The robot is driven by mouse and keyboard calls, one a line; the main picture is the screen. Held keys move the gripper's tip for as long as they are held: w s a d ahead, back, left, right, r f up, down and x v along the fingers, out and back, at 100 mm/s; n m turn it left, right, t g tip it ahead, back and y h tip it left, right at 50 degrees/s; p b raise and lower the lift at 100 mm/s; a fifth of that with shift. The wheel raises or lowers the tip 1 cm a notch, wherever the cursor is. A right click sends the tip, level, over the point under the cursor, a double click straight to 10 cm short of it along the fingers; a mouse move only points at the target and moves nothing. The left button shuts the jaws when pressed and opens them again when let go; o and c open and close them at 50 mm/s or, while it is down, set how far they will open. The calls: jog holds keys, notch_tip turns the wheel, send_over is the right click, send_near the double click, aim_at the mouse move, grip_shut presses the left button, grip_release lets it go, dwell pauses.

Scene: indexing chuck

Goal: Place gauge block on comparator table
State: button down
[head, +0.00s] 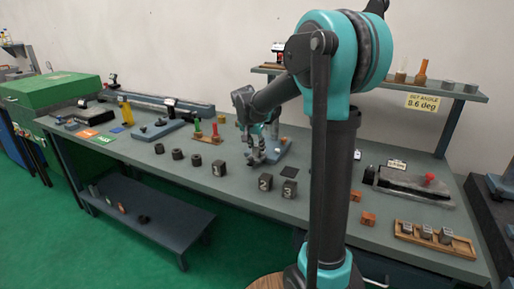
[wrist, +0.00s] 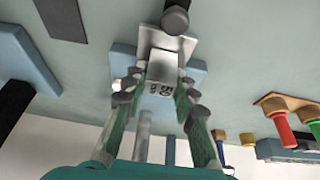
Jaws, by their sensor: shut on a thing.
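My gripper (wrist: 158,92) is shut on a silver gauge block (wrist: 161,70) with dark markings on its end, held between the two fingers. In the wrist view the block overlaps a pale square comparator table (wrist: 181,45) on a blue base (wrist: 124,62). A dark round part (wrist: 175,19) is close by the block's far end. I cannot tell whether the block touches the table. In the head view my gripper (head: 257,153) is low over the bench beside the blue comparator base (head: 296,152); the block is too small to make out there.
Dark numbered cubes (head: 265,182) stand on the bench in front of my gripper. Red and green handled tools (head: 214,131) stand to its left; they also show in the wrist view (wrist: 283,128). A wooden tray (head: 404,236) with several grey blocks is at front right.

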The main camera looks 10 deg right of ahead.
jog(key=c, duration=1.2)
grip_release()
jog(key=shift+f, duration=0.1)
jog(key=v, duration=1.2)
jog(key=shift+r, duration=0.2)
jog(key=shift+w, duration=0.1)
